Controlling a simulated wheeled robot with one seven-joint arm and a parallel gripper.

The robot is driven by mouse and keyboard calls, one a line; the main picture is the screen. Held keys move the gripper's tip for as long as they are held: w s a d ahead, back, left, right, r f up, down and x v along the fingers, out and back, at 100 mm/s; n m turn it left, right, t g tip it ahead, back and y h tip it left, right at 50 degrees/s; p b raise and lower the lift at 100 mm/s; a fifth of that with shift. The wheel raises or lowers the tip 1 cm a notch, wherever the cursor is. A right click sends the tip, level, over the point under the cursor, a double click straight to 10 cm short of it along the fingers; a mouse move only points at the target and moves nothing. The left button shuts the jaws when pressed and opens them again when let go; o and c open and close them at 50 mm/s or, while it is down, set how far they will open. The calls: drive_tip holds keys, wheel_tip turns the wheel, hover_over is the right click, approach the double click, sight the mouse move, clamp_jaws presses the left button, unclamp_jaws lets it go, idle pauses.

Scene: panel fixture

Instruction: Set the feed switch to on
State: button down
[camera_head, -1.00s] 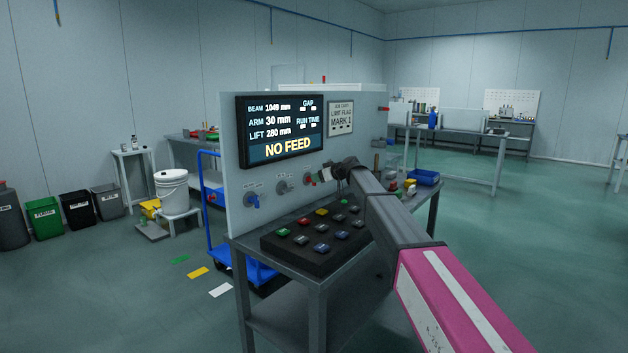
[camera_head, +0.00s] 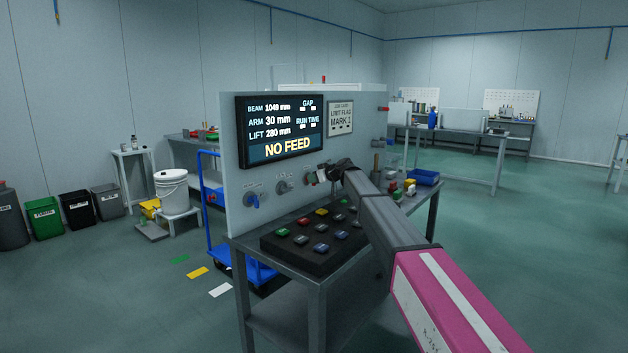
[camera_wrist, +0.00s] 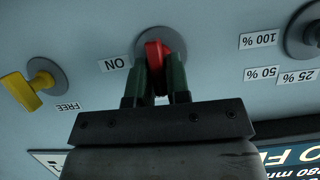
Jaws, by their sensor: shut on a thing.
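The feed switch is a red lever (camera_wrist: 154,55) on a round grey base on the panel, with an ON label (camera_wrist: 115,63) to its left in the wrist view, where the lettering is upside down. My gripper (camera_wrist: 158,80) has its two green fingers on either side of the red lever, shut on it. In the head view my gripper (camera_head: 322,175) is at the panel front, right of a grey dial (camera_head: 283,186), and mostly hides the switch. The panel screen (camera_head: 281,130) reads NO FEED.
A black button box (camera_head: 310,240) lies below on the bench. A blue knob (camera_head: 254,201) is at the panel's left.

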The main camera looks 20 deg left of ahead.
drive_tip(key=m+g+y, duration=0.1)
drive_tip(key=m, duration=0.3)
drive_tip(key=m+g+y, duration=0.2)
drive_tip(key=m, duration=0.2)
drive_tip(key=w+f+m+g+y, duration=0.1)
drive_tip(key=m+g+y, duration=0.1)
drive_tip(key=m, duration=0.3)
drive_tip(key=shift+d+f, duration=0.1)
drive_tip(key=shift+d, duration=0.15)
idle(0.4)
drive_tip(key=shift+y, duration=0.3)
drive_tip(key=c, duration=1.2)
unclamp_jaws()
drive_tip(key=shift+o, duration=0.2)
